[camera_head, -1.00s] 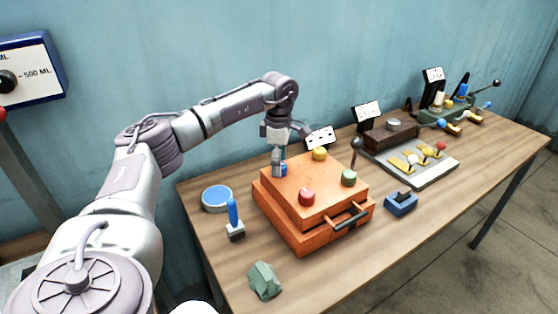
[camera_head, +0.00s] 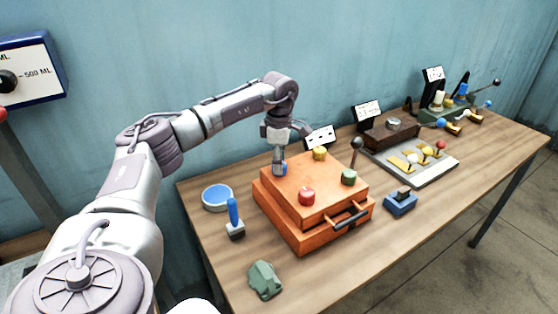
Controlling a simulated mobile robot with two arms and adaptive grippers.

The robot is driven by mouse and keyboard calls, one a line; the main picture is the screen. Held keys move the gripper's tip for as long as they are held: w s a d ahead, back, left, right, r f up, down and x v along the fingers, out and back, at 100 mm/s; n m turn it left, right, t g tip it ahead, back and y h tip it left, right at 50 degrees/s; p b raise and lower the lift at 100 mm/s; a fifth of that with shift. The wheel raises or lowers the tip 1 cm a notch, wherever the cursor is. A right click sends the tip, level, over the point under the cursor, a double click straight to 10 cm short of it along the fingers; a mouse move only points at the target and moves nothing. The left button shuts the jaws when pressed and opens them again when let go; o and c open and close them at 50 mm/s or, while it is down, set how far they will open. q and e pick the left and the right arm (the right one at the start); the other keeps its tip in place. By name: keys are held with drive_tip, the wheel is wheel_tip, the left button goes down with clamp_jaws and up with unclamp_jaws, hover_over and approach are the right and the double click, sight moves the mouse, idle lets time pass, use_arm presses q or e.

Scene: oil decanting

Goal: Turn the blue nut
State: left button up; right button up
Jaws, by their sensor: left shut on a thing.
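The blue nut (camera_head: 284,169) sits on the top left part of an orange box (camera_head: 290,213) on the wooden table. My left gripper (camera_head: 280,170) points down from above and is shut on the blue nut, whose left side the fingers hide. A red nut (camera_head: 307,196), a yellow nut (camera_head: 320,153) and a green nut (camera_head: 349,177) stand on the same box, clear of the gripper. My right gripper does not show.
A blue block (camera_head: 400,203) and a lever panel (camera_head: 422,169) are to the right. A black-knobbed lever (camera_head: 356,145) rises behind the box.

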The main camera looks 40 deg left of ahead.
use_arm(q)
drive_tip(key=n+p, duration=0.1)
drive_tip(key=n, duration=0.1)
drive_tip(key=shift+r+n, duration=0.1)
drive_tip(key=shift+n, duration=0.3)
drive_tip(key=n+p, duration=0.1)
drive_tip(key=n, duration=0.1)
drive_tip(key=shift+n, duration=0.4)
drive_tip(key=n+p, duration=0.2)
drive_tip(key=n, duration=0.3)
drive_tip(key=n+p, duration=0.1)
drive_tip(key=n, duration=0.5)
drive_tip(key=shift+d+n+p, duration=0.1)
drive_tip(key=shift+n+p, duration=0.25)
drive_tip(key=shift+n, duration=0.05)
drive_tip(key=n+p, duration=0.1)
drive_tip(key=n, duration=0.4)
drive_tip(key=shift+n, duration=0.6)
drive_tip(key=o, duration=1.1)
drive_tip(key=shift+o, duration=0.2)
